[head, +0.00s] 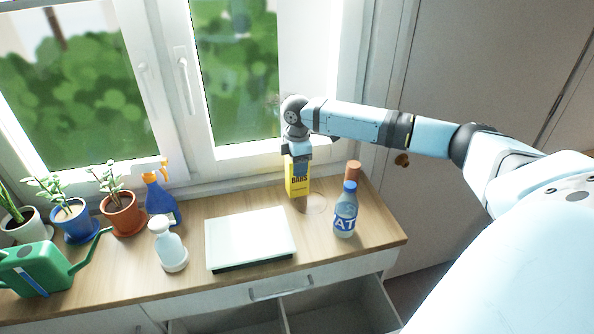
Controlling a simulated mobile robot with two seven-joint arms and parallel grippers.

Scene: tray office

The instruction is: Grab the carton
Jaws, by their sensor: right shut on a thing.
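The carton (297,186) is a yellow box with dark lettering. It stands at the back of the wooden counter, near the window wall, right of the white tray. My right gripper (299,160) comes down from above and is shut on the carton's top. The gripper covers the top of the carton, and I cannot tell whether the carton's base still touches the counter. My left gripper is not in view.
A blue-labelled bottle (346,212) and an orange-brown cylinder (353,170) stand right of the carton. A flat white tray (250,238), spray bottles (161,197) (170,249), potted plants (122,214) and a green watering can (38,268) are leftward. An open drawer (335,309) juts out in front.

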